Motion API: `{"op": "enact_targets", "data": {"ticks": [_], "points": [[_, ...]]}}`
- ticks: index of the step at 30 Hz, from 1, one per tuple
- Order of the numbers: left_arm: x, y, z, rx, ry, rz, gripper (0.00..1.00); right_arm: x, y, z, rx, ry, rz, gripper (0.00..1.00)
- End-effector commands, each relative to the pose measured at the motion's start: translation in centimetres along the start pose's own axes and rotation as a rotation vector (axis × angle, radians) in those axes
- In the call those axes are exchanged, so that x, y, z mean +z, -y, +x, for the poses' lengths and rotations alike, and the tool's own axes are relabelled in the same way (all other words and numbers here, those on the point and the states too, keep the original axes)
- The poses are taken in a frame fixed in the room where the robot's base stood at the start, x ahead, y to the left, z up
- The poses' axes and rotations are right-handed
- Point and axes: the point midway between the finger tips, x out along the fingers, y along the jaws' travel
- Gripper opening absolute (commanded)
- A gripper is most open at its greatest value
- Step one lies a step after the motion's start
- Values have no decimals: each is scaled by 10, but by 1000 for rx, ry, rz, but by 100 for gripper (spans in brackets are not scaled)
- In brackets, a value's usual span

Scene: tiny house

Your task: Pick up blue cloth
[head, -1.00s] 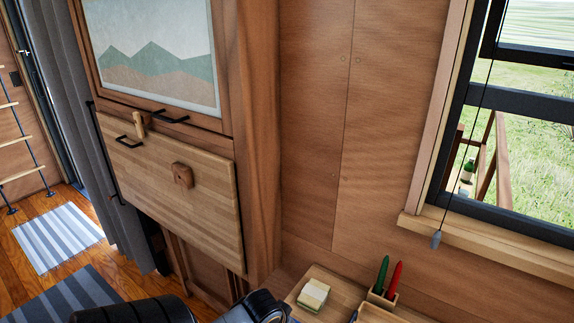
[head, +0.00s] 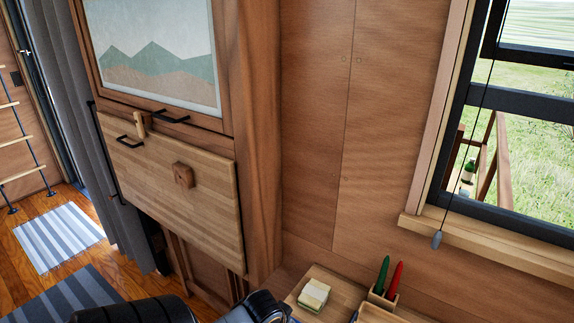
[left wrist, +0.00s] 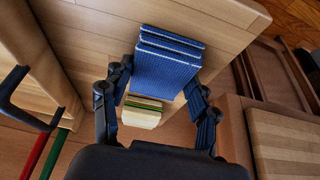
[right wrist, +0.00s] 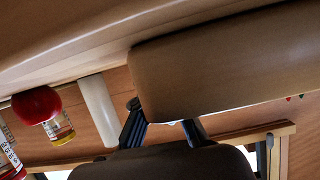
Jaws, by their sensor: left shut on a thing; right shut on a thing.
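The blue cloth (left wrist: 166,70), folded in layers, shows in the left wrist view above a light wood board (left wrist: 215,22). My left gripper (left wrist: 158,92) has a finger on either side of it and is shut on it. Whether the cloth still touches the board is unclear. In the right wrist view my right gripper (right wrist: 164,118) is shut, its fingers against a large tan rounded thing (right wrist: 225,65). What exactly it holds is not clear. Neither gripper's fingertips show in the head view.
A sponge (head: 313,294) lies on the counter. A holder (head: 381,300) with a green and a red handle stands beside it, under the window. A wooden fold-up panel (head: 150,200) is on the left. A red round thing (right wrist: 37,104) and bottles show in the right wrist view.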

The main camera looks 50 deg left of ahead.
Motion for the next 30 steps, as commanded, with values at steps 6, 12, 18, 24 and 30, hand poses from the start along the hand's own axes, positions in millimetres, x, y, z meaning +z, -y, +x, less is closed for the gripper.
{"op": "enact_targets", "data": {"ticks": [6,12,18,24,30], "points": [[-8,0,-19,0,-2,1,34,-1,0,0,0,-2,0,0],[-25,0,-58,0,-4,2,34,-1,0,0,0,-2,0,0],[-37,0,-88,0,-2,1,34,-1,0,0,0,-2,0,0],[-40,0,-97,0,0,0,34,-1,0,0,0,-2,0,0],[-40,0,-97,0,0,0,34,-1,0,0,0,-2,0,0]]}}
